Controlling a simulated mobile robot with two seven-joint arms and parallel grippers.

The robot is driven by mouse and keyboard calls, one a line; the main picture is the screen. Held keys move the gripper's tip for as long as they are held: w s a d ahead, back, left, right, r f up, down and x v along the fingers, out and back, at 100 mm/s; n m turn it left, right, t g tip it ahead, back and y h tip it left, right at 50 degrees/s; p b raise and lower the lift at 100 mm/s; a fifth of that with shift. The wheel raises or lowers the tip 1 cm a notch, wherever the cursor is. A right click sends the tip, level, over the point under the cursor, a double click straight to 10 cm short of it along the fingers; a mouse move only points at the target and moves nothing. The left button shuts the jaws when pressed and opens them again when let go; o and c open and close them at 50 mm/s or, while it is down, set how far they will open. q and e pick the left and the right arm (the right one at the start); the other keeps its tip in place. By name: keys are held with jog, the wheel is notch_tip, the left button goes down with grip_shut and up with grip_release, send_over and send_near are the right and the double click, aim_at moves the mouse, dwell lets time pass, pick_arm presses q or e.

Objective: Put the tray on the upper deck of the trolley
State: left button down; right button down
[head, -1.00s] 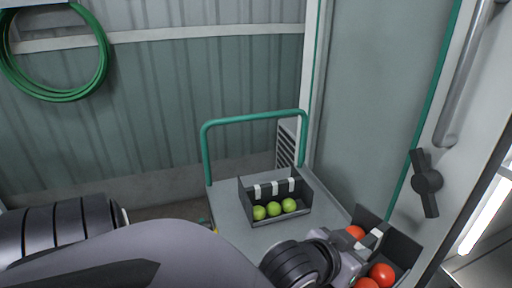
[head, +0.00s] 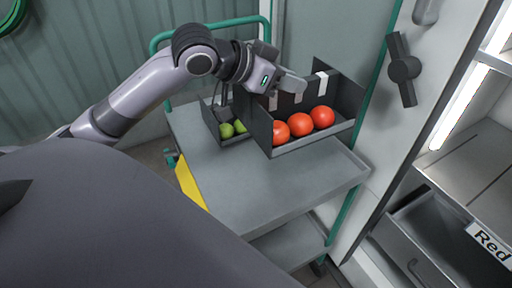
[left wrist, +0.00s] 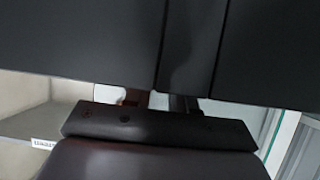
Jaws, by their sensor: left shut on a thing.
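The dark tray (head: 346,96) with three red tomatoes and white clips is over the right part of the trolley's grey upper deck (head: 230,188). I cannot tell whether its base touches the deck. My left gripper (head: 287,86) is shut on this tray at its left side, and its fingers partly hide the wall. In the left wrist view a dark panel (left wrist: 80,40), apparently the tray's wall, fills the top above the gripper. My right gripper is not in view.
A second dark tray (head: 211,124) with green tomatoes stands on the deck, just left of the held tray and partly hidden. The deck's front is clear. A green rail (head: 225,23) rises behind. A grey post with a black handle (head: 403,69) and a drawer labelled Red (head: 415,238) are right.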

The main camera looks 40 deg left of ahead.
pick_arm(q)
notch_tip(320, 180, down, 17)
jog(key=a+b, duration=0.2)
jog(key=b, duration=0.3)
jog(key=shift+s+a+f, duration=0.15)
jog(key=shift+s+f, duration=0.05)
dwell(0.4)
jog(key=c, duration=1.3)
grip_release()
jog(key=shift+f, duration=0.25)
jog(key=shift+c, duration=0.2)
jog(key=o, duration=0.4)
